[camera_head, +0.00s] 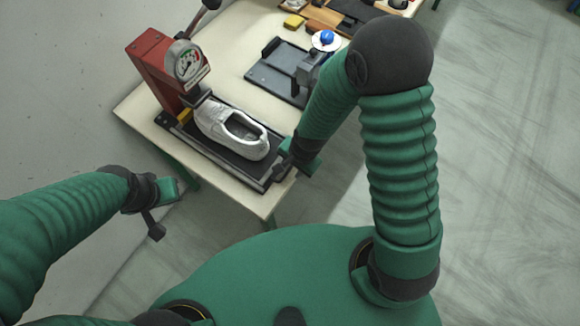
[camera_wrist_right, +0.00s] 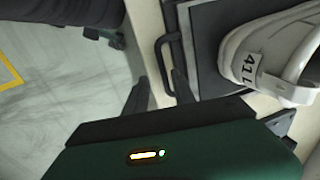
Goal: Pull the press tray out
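The press tray (camera_head: 200,143) is a flat dark plate on the table under the red press (camera_head: 152,72). A white shoe (camera_head: 232,131) sits on it, and its "41 L" label (camera_wrist_right: 246,68) shows in the right wrist view. The tray's black handle (camera_wrist_right: 160,52) sticks out from its edge there. My right gripper (camera_head: 284,168) is at the tray's front end; in the wrist view its fingers (camera_wrist_right: 160,88) are apart, one on each side of the handle bar, with no clear grip on it. My left gripper (camera_head: 158,212) hangs empty left of the table; its finger gap is unclear.
The press has a round gauge (camera_head: 188,64) and a lever. A dark plate fixture (camera_head: 272,73) and a white disc with a blue knob (camera_head: 327,39) stand farther back on the pale table (camera_head: 226,57). The floor (camera_head: 500,170) at the right is clear.

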